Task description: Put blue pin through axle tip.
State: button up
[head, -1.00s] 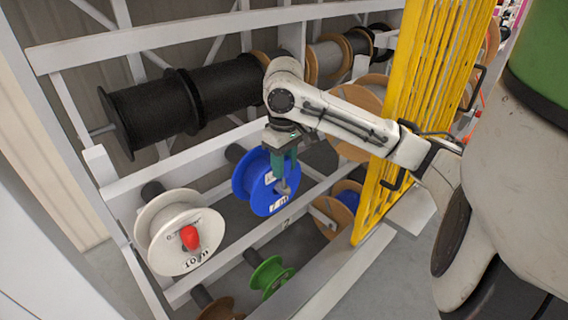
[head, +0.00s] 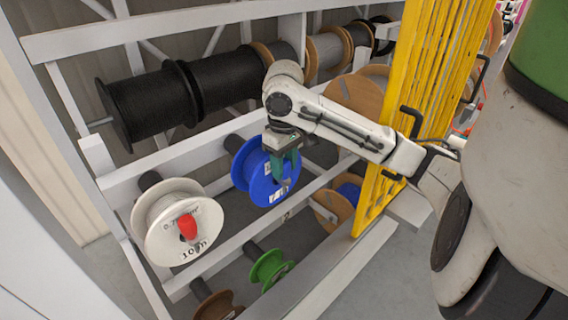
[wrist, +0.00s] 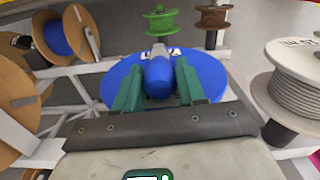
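The blue reel (head: 258,187) hangs on the middle rail of the rack, its round face toward me. It also shows below the fingers in the wrist view (wrist: 218,72). My gripper (head: 286,172) points down in front of that face. In the wrist view its green fingers (wrist: 158,78) are on both sides of the blue pin's (wrist: 158,76) thick handle and appear closed on it. The pin's grey shank (wrist: 158,49) points away from my gripper. The reel's axle tip is hidden behind the fingers and handle, so I cannot tell whether the shank touches it.
The white reel (head: 170,236) with a red pin (head: 187,227) stands left of the blue one. The green reel (head: 268,266) and a brown reel (head: 217,304) hang below. A yellow ladder-like frame (head: 425,95) stands right.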

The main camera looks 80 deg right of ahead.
jog(key=o, duration=0.4)
jog(key=shift+r, duration=0.15)
notch_tip(320, 180, up, 9)
jog(key=p, duration=0.9)
jog(key=shift+f, duration=0.2)
jog(key=shift+r+p, duration=0.5)
jog(key=shift+r, duration=0.45)
